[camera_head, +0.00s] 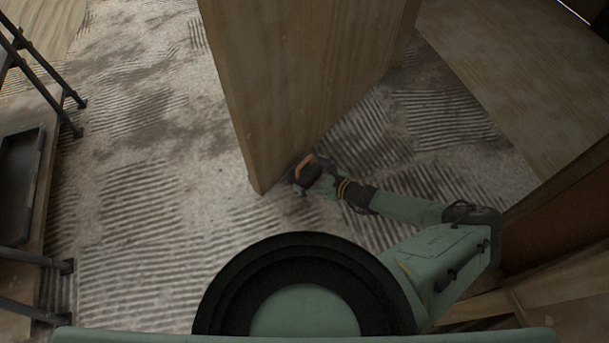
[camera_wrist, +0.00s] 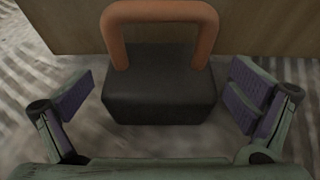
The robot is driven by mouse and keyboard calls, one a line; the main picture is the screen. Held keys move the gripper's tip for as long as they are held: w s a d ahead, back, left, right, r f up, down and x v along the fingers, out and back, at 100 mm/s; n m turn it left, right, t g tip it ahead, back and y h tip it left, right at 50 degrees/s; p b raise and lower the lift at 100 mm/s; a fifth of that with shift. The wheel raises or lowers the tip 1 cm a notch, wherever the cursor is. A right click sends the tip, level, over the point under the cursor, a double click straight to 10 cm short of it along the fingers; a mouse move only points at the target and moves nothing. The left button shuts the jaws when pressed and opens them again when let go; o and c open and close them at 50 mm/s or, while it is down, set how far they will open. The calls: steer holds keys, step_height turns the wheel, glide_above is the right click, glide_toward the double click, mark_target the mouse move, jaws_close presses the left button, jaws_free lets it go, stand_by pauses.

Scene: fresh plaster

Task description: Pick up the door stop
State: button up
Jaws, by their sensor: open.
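The door stop is a dark block with an orange-brown loop handle; it sits on the floor against the bottom of the wooden door. In the wrist view the door stop (camera_wrist: 160,88) is upright in the middle, between and a little beyond my gripper's fingers. My gripper (camera_wrist: 158,98) is open, with one purple-padded finger on each side and a gap to the block on both sides. In the head view the door stop's orange handle (camera_head: 302,167) shows beside the door's lower edge, and my gripper (camera_head: 308,176) partly hides the block.
The open wooden door (camera_head: 300,80) stands directly behind the door stop. A dark metal-framed shelf (camera_head: 40,150) with a black tray is at the left. Wooden panels (camera_head: 540,80) are at the right. The ridged plaster floor (camera_head: 150,190) left of the door is clear.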

steer(key=c, duration=1.6)
steer(key=shift+c, duration=0.5)
steer(key=shift+r, duration=0.15)
